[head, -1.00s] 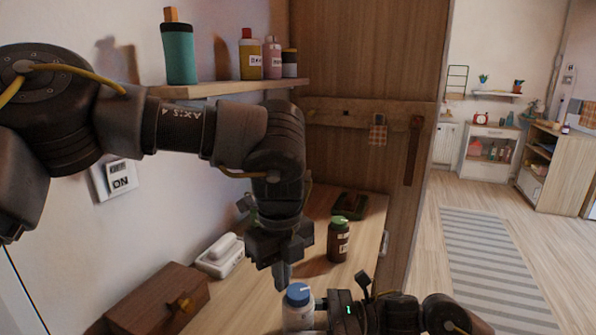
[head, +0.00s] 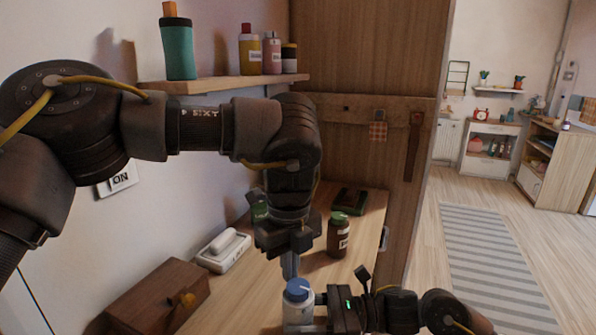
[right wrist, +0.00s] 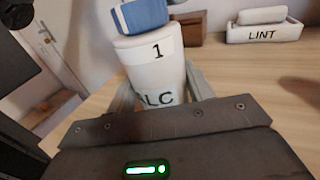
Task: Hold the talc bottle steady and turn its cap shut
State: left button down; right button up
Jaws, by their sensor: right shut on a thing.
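The white talc bottle (head: 297,314) stands upright at the front of the wooden counter, with its blue cap (head: 298,290) on top. In the right wrist view the bottle (right wrist: 154,72) shows a "1" and part of its label, and the cap (right wrist: 146,14) is cut off by the top edge. My right gripper (head: 314,312) is shut on the bottle's body from the right. My left gripper (head: 290,272) points down from above, its fingertips just over the cap or at its top. I see it side-on, so its opening and any contact are unclear.
A brown bottle with a green lid (head: 338,234) stands behind, near a dark green tray (head: 350,201). A white box (head: 223,250) and a wooden box (head: 148,298) are at left. A wall shelf (head: 222,86) with several bottles is close to my left arm.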

pick_arm(q)
jog(key=shift+w+d, duration=0.1)
jog(key=shift+d, duration=0.4)
dwell(0.3)
jog(key=shift+w, duration=0.1)
notch_tip(320, 180, up, 6)
jog(key=shift+w+a, duration=0.15)
jog(key=shift+w, duration=0.15)
dwell(0.6)
